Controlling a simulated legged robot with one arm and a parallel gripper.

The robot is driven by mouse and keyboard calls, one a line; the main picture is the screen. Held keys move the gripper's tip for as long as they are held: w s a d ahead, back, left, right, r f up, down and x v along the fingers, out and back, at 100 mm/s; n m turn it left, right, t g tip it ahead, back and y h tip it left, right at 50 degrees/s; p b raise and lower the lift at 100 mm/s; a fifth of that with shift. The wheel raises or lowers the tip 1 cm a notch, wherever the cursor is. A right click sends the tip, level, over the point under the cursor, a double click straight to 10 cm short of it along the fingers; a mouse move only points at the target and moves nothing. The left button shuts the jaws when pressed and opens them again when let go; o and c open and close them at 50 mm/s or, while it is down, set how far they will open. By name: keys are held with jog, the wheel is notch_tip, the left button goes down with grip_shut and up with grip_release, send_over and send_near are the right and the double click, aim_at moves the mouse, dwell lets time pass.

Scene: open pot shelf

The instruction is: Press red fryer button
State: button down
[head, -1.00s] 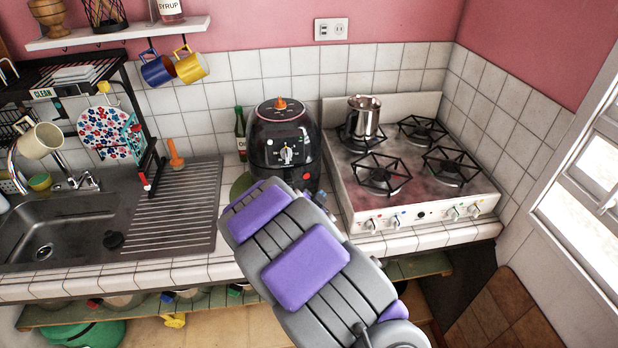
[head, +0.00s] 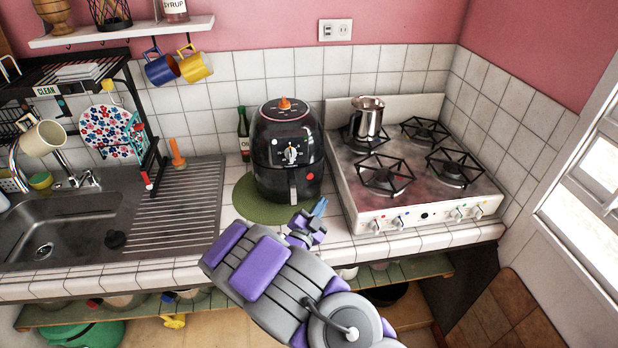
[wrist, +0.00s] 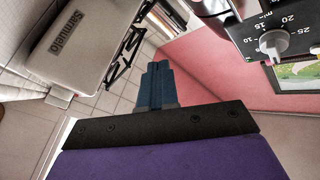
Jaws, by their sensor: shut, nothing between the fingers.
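The black air fryer (head: 270,178) stands upright on the counter, left of the stove. A red button (head: 307,155) shows on its front, right of the dial (head: 291,154). My gripper (head: 319,207) is in front of the fryer, low and to the right of its handle, apart from the button. Its blue fingers are shut and empty. In the wrist view the fingers (wrist: 160,82) point up the picture, and the fryer's dial (wrist: 272,42) shows at the upper right. The red button cannot be made out there.
The stove (head: 345,205) stands close on the right, with a metal pot (head: 367,118) on a burner. A green round mat (head: 243,204) lies under the fryer. A dark bottle (head: 243,135) stands behind left. The sink and drainboard (head: 188,205) are at left.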

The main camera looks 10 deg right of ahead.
aim_at(310, 176)
jog(key=w, duration=0.6)
jog(key=w+a, duration=0.1)
jog(key=w, duration=0.1)
jog(key=shift+w+p, duration=0.3)
jog(key=shift+w, duration=0.1)
dwell(1.4)
jog(key=shift+w, duration=0.15)
dwell(0.4)
jog(key=shift+w+r, duration=0.15)
